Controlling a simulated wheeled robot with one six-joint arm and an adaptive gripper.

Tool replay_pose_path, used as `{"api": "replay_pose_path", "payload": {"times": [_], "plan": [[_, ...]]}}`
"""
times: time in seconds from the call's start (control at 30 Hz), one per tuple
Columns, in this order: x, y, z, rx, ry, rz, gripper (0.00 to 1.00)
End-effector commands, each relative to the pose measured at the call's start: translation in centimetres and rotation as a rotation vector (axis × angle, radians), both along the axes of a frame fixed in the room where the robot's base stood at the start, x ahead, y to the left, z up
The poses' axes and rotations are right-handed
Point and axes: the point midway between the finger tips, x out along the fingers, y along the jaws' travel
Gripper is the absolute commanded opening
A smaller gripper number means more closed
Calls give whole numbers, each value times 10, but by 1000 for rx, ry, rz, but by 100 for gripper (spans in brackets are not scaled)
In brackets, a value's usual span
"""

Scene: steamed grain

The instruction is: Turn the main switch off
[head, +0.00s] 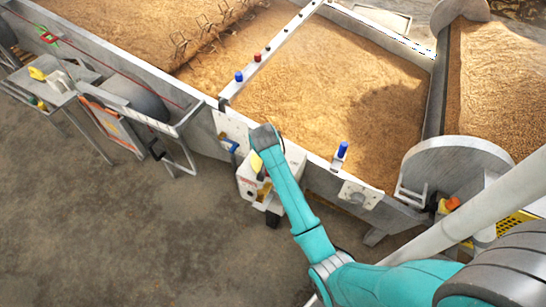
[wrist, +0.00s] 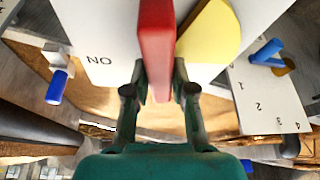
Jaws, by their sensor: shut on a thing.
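The main switch's red handle (wrist: 156,40) stands in the middle of the wrist view, in front of a yellow rounded plate (wrist: 208,32) on a white panel (wrist: 100,30). The letters ON show on the panel, upside down, left of the handle. My gripper (wrist: 160,82) is shut on the red handle, one finger on each side. In the head view the switch box (head: 246,186) is a white box on the trough's near wall. My teal arm covers part of it and hides the red handle there.
A plate with numbers (wrist: 262,98) and a blue lever (wrist: 266,52) is beside the switch. The head view shows this blue lever (head: 229,145) left of my arm. A blue-capped post (head: 340,155) stands on the wall to the right.

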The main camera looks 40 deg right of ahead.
Motion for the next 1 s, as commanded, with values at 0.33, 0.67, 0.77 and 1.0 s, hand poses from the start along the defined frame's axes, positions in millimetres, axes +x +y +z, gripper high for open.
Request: {"api": "replay_pose_path", "payload": {"times": [0.33, 0.67, 0.77, 1.0], "plan": [[3, 2, 0, 2, 1, -185, 0], [3, 2, -1, 3, 1, -239, 0], [3, 2, -1, 3, 1, -241, 0], [3, 2, -1, 3, 0, -241, 0]]}}
